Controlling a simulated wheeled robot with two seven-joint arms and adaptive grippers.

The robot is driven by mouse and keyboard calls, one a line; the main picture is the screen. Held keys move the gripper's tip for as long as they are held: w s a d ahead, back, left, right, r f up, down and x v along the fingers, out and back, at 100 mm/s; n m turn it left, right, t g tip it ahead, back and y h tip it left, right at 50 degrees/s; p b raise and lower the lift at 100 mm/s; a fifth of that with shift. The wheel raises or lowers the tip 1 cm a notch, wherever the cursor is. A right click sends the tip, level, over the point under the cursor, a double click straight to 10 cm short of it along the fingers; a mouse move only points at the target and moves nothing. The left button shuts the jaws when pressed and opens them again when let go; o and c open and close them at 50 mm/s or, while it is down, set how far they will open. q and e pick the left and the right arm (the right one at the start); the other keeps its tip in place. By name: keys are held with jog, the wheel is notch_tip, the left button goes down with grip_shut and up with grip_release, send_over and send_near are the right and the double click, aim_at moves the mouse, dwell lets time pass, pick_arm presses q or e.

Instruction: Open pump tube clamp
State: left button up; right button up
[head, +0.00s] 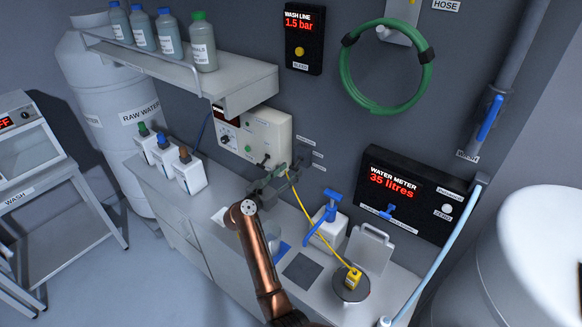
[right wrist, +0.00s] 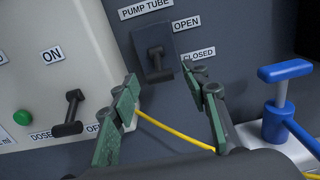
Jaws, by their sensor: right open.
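The pump tube clamp (right wrist: 155,52) is a dark block with a black lever on the dark wall panel, under a PUMP TUBE label. An OPEN label is beside its upper part and a CLOSED label beside its lower part. The lever hangs downward, its end near the height of CLOSED. The clamp also shows small in the head view (head: 304,154), behind my right gripper (head: 275,180). In the right wrist view my right gripper (right wrist: 165,98) is open, its green-padded fingers spread below and either side of the lever, with nothing between them. My left gripper is out of view.
The pump box (right wrist: 45,60), with an ON/OFF dose lever (right wrist: 70,115) and a green button, stands left of the clamp. A yellow tube (right wrist: 175,133) runs below. A blue-handled device (head: 328,222) stands to the right. Small bottles (head: 189,170) stand left on the counter.

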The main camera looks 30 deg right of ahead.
jog(key=shift+x, duration=0.85)
jog(key=shift+c, duration=0.3)
jog(key=shift+a+r, duration=0.1)
grip_shut()
